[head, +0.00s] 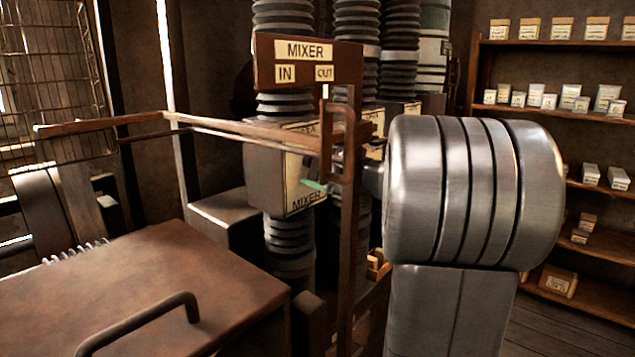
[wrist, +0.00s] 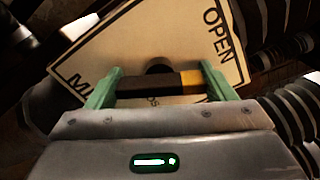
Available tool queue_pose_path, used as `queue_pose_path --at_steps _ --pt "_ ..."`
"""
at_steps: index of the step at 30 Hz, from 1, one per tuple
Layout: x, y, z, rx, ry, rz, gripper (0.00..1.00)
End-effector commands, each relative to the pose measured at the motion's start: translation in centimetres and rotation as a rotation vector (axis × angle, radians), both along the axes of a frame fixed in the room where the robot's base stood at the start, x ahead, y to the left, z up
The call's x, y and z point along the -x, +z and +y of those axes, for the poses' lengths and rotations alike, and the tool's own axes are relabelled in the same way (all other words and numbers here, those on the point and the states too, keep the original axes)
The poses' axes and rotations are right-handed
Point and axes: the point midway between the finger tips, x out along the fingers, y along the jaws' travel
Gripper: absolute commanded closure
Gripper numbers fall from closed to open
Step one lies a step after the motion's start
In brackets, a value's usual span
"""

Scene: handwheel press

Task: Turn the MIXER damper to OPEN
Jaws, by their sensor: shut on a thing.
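The MIXER damper is a grey box (head: 268,172) on a ribbed duct, with a cream label plate (head: 305,165) reading MIXER at its bottom. In the wrist view the plate (wrist: 222,58) is tilted, with OPEN at its upper right and partly hidden MIXER lettering at lower left. A dark damper lever with a yellow band (wrist: 191,79) lies across in front of the plate. My gripper (wrist: 160,72) is shut on this lever, its green fingers at either side. In the head view one green fingertip of my gripper (head: 314,186) shows against the plate; the lever's exact pointing there is hidden.
A horizontal rail (head: 215,123) runs left. A brown-topped bench (head: 150,275) fills lower left; shelves (head: 550,110) stand right.

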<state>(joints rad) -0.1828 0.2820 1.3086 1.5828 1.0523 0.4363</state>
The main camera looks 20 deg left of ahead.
Motion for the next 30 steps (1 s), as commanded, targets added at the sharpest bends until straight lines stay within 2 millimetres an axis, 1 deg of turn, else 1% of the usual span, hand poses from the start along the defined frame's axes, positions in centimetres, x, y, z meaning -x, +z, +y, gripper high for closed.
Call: queue_pose_path --at_steps 1,9,15,22,30 --pt "0.05 -0.76 0.02 0.014 0.001 -0.043 0.46" --pt "0.07 -0.64 0.05 0.087 0.001 -0.251 0.46" --pt "0.06 -0.53 0.05 0.126 0.001 -0.359 0.46" --pt "0.06 -0.37 0.04 0.151 0.002 -0.427 0.46" --pt "0.06 -0.26 0.03 0.159 0.002 -0.450 0.46"
